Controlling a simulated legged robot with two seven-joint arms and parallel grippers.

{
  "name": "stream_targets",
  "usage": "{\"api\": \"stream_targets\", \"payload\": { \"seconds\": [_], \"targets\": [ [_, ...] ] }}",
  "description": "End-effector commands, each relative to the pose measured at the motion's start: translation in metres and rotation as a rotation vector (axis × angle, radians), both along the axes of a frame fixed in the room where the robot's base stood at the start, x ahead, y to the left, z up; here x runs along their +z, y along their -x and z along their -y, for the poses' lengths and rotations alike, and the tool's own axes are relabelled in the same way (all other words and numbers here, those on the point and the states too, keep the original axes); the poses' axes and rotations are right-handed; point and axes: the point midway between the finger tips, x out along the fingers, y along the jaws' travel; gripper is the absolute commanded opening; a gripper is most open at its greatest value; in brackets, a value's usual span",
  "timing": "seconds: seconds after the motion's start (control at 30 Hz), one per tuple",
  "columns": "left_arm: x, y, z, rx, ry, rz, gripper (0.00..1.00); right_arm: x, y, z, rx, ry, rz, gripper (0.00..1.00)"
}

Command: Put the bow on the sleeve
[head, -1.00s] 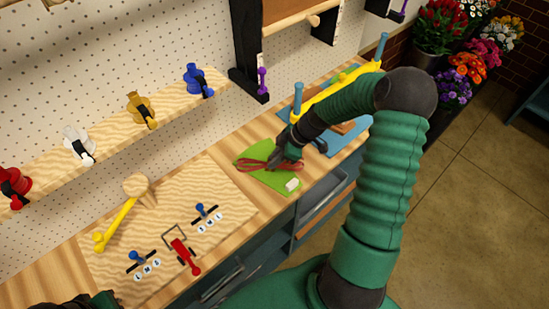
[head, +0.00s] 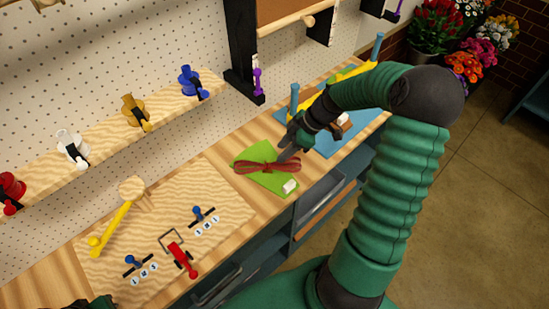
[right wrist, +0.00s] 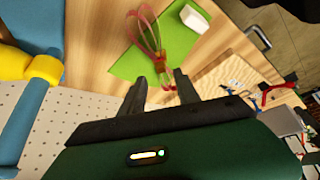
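The red bow (head: 266,167), with long thin loops, lies on a green mat (head: 267,181) on the bench. It also shows in the right wrist view (right wrist: 160,52). My right gripper (head: 284,152) is at the bow's upper right edge in the head view. In the right wrist view its fingers (right wrist: 160,88) are apart with nothing clearly between them, and the bow lies beyond their tips. A dark and green part of my left arm shows at the bottom left; its fingers cannot be made out. I cannot clearly identify the sleeve; a brown and white item (head: 343,120) on the blue mat is partly hidden.
A white block (head: 289,187) sits on the green mat. A yellow bar on blue posts (head: 294,99) stands over the blue mat (head: 330,143).

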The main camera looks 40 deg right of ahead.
Motion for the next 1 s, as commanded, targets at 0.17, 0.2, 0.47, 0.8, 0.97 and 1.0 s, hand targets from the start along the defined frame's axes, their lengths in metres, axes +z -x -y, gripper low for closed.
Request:
{"api": "stream_targets", "payload": {
  "seconds": [0.17, 0.2, 0.47, 0.8, 0.97, 1.0],
  "targets": [
    [-0.002, 0.0, 0.0, 0.0, 0.0, 0.0, 0.0, 0.03, 0.012, 0.013, -0.001, 0.003, 0.0, 0.38],
    [-0.002, 0.0, 0.0, 0.0, 0.0, 0.0, 0.0, 0.034, 0.014, 0.014, -0.001, 0.001, 0.0, 0.38],
    [-0.002, 0.0, 0.0, 0.0, 0.0, 0.0, 0.0, 0.021, 0.017, -0.049, -0.109, 0.043, -0.193, 0.38],
    [-0.002, 0.0, 0.0, 0.0, 0.0, 0.0, 0.0, 0.008, 0.068, -0.187, -0.641, 0.167, -0.3, 0.38],
    [-0.002, 0.0, 0.0, 0.0, 0.0, 0.0, 0.0, 0.007, 0.081, -0.209, -0.757, 0.119, -0.279, 0.38],
    [-0.002, 0.0, 0.0, 0.0, 0.0, 0.0, 0.0, 0.006, 0.082, -0.21, -0.768, 0.113, -0.278, 0.38]
  ]
}}
